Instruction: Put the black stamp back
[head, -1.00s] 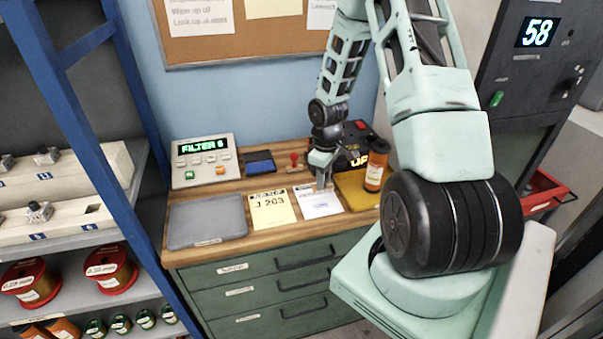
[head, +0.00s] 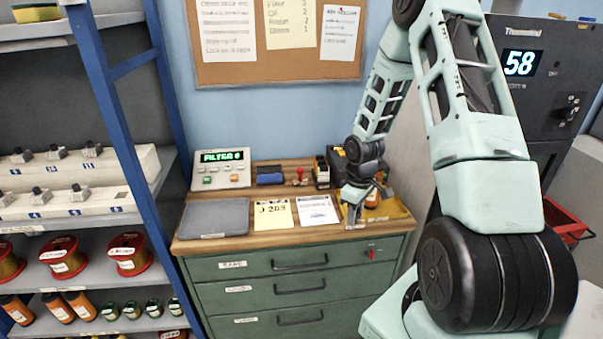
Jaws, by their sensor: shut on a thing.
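My gripper (head: 354,222) hangs fingers down over the front right of the bench top, at the left edge of a yellow mat. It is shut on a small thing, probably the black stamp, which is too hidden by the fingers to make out. A red-handled stamp (head: 299,175) stands at the back of the bench, right of a blue pad (head: 270,179). A small dark holder (head: 321,174) stands just right of the red-handled stamp. A white card (head: 317,211) and a yellow card marked J 203 (head: 272,215) lie to the left of my gripper.
A grey mat (head: 213,219) lies bare at the left of the bench. A control box reading FILTER (head: 222,169) stands behind it. An orange bottle (head: 372,200) stands close behind my gripper on the yellow mat (head: 396,210). A red key (head: 370,254) sticks out of the top drawer.

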